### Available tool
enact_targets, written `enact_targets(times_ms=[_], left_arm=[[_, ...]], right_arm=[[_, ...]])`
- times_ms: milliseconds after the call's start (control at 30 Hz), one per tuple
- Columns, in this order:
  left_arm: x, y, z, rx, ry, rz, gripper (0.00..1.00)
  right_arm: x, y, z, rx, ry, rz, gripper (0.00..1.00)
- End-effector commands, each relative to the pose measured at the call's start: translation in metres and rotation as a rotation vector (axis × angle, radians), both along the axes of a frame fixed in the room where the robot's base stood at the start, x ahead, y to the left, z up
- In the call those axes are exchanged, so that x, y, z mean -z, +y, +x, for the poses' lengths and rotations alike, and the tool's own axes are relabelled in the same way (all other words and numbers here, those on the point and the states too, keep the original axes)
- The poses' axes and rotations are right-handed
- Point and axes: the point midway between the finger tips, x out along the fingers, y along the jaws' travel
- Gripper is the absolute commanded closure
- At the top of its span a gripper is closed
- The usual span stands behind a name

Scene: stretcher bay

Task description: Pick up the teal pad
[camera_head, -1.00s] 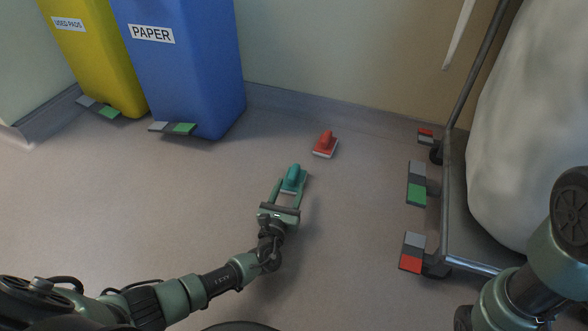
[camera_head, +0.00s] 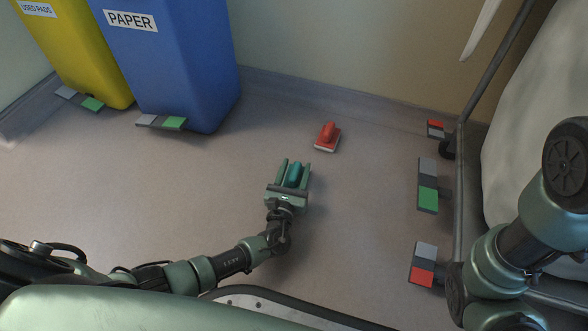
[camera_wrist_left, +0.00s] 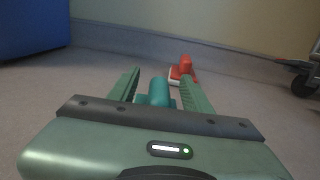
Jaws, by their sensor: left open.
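The teal pad (camera_head: 295,174) is on the floor, with its raised handle showing between the fingers of my left gripper (camera_head: 295,172). The gripper is open around the handle, with a finger on each side. In the left wrist view the teal pad (camera_wrist_left: 159,93) stands between the two fingers (camera_wrist_left: 158,88), and its lower part is hidden behind the gripper body. I cannot tell whether either finger touches it. My right arm shows at the right, but its gripper is out of view.
A red pad (camera_head: 327,138) lies on the floor just beyond. A blue PAPER bin (camera_head: 175,70) and a yellow USED PADS bin (camera_head: 75,55) stand at the back left. A wheeled stretcher with pedals (camera_head: 428,199) stands at the right. The floor at the left is clear.

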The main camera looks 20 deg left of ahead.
Motion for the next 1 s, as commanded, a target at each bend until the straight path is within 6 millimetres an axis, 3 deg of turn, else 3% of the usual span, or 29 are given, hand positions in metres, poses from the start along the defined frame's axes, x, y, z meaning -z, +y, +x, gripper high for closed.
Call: enact_targets(times_ms=[100,267,300,733,867,1000], left_arm=[[0.000,0.000,0.000,0.000,0.001,0.000,0.54],[0.000,0.000,0.000,0.000,0.001,0.000,0.98],[0.000,0.000,0.000,0.000,0.001,0.000,1.00],[-0.009,0.000,0.000,0.000,0.000,-0.001,1.00],[-0.026,0.001,0.000,0.000,0.000,-0.002,1.00],[-0.056,0.000,0.000,0.001,0.000,-0.002,1.00]], right_arm=[[0.000,-0.001,-0.002,-0.001,-0.004,0.001,0.67],[0.001,-0.001,-0.004,-0.002,-0.008,0.002,0.67],[0.001,-0.001,-0.004,-0.001,-0.007,0.002,0.67],[-0.007,-0.001,-0.003,0.000,-0.005,0.002,0.67],[-0.021,-0.001,-0.002,0.000,-0.003,0.002,0.67],[-0.045,-0.001,-0.001,0.000,-0.001,0.001,0.67]])
